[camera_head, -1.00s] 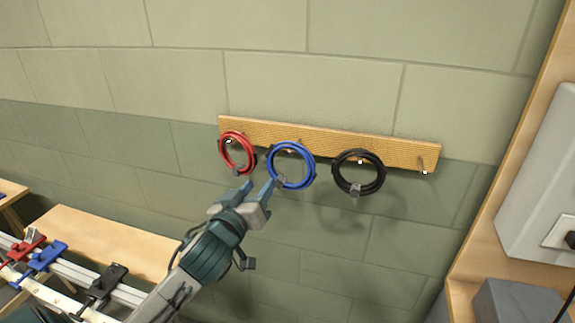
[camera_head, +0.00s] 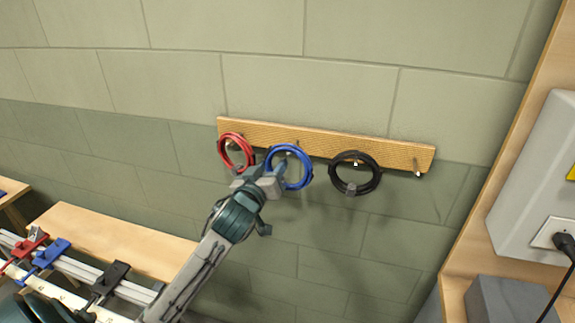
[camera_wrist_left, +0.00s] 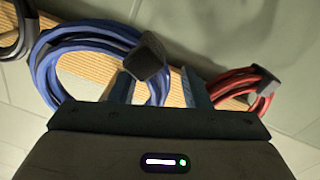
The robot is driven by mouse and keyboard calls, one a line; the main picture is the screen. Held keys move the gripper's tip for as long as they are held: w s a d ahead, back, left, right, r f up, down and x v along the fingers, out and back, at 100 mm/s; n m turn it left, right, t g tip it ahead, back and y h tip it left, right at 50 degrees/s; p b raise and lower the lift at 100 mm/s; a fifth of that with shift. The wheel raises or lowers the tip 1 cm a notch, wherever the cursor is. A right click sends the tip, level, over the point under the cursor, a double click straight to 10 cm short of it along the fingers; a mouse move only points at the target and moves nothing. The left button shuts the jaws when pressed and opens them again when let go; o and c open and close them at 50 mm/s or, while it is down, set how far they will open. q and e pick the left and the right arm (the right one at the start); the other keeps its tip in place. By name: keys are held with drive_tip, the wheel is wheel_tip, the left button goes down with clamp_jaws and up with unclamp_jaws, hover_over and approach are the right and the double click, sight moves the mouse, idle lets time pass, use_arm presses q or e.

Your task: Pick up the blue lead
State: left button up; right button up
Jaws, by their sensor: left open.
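The blue lead (camera_head: 303,157) hangs as a coil from a peg on the wooden rack, with a dark clip at its lower edge. It also shows in the left wrist view as a blue coil (camera_wrist_left: 52,58) with its dark clip (camera_wrist_left: 150,60). My left gripper (camera_head: 262,173) is open at the lower left of the blue coil and partly covers it. In the left wrist view, my left gripper's fingers (camera_wrist_left: 158,90) stand apart, with the clip and one side of the coil showing between them. Whether they touch the lead I cannot tell. My right gripper is not in view.
A red lead (camera_head: 223,152) hangs close on the left, and a black lead (camera_head: 377,174) hangs on the right. The wooden rack (camera_head: 320,142) is fixed to the block wall. A wooden bench (camera_head: 110,240) lies lower left; a grey box (camera_head: 535,190) stands at right.

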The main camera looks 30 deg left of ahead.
sight(269, 162)
use_arm(q)
clamp_jaws()
drive_tip(key=shift+r, duration=0.2)
drive_tip(key=shift+r, duration=0.3)
drive_tip(key=shift+s+d+r+b, duration=0.15)
drive_tip(key=shift+d+r+b, duration=0.05)
drive_tip(key=shift+r+b, duration=0.35)
drive_tip(key=shift+s+d+r+b, duration=0.15)
drive_tip(key=shift+r+b, duration=0.3)
drive_tip(key=shift+r, duration=0.2)
drive_tip(key=s+d+r+p, duration=0.1)
drive_tip(key=s+d+p, duration=0.6)
drive_tip(key=s+d, duration=0.2)
drive_tip(key=shift+s+d+r+p, duration=0.35)
drive_tip(key=shift+s+d+p, duration=0.05)
drive_tip(key=shift+s, duration=0.85)
